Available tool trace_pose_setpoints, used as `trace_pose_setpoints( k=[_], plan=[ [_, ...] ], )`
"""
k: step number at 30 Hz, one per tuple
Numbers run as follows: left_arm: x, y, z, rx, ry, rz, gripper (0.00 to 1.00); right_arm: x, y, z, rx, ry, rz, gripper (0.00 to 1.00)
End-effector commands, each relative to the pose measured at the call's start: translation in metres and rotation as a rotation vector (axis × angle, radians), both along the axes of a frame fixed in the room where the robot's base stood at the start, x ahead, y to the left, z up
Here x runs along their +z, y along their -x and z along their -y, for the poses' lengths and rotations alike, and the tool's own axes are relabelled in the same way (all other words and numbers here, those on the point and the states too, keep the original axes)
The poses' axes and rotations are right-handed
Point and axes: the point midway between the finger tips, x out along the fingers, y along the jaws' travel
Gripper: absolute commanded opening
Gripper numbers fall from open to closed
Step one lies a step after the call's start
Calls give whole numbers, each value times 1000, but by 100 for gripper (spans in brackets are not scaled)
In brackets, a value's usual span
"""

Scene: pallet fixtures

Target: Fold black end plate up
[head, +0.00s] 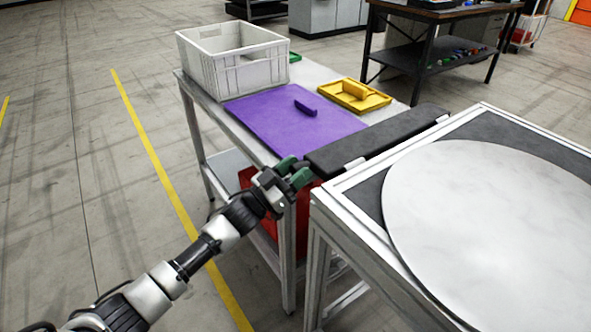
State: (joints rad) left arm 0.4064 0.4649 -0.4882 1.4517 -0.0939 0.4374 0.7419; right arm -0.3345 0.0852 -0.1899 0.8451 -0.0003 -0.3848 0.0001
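The black end plate (375,140) is a long dark panel along the far left edge of the framed table, joined by light hinges. It lies roughly flat, sticking out towards the work table behind. My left gripper (294,170) has green fingertips and is at the near left end of the plate. The fingers look spread apart, with a gap between them beside the plate's corner. I cannot tell whether they touch the plate. My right gripper is not in view.
The metal-framed table (359,233) holds a large round pale disc (495,215). The work table behind carries a white crate (232,62), a purple mat (285,125) and a yellow tray (368,100). A red bin (262,222) is underneath. Floor at left is clear.

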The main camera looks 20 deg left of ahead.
Motion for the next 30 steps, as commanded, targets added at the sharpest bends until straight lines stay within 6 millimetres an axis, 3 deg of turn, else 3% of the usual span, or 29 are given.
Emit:
trace_pose_setpoints(
  k=[1, 8, 22, 30],
  plan=[
    [0, 0, 0, 0, 0, 0, 36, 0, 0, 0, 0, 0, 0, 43],
    [0, 0, 0, 0, 0, 0, 0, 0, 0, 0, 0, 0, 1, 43],
    [7, 0, 0, 0, -66, 54, 0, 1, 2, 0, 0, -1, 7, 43],
    [21, 1, 2, 0, -229, 181, 0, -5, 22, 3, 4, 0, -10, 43]
  ],
)
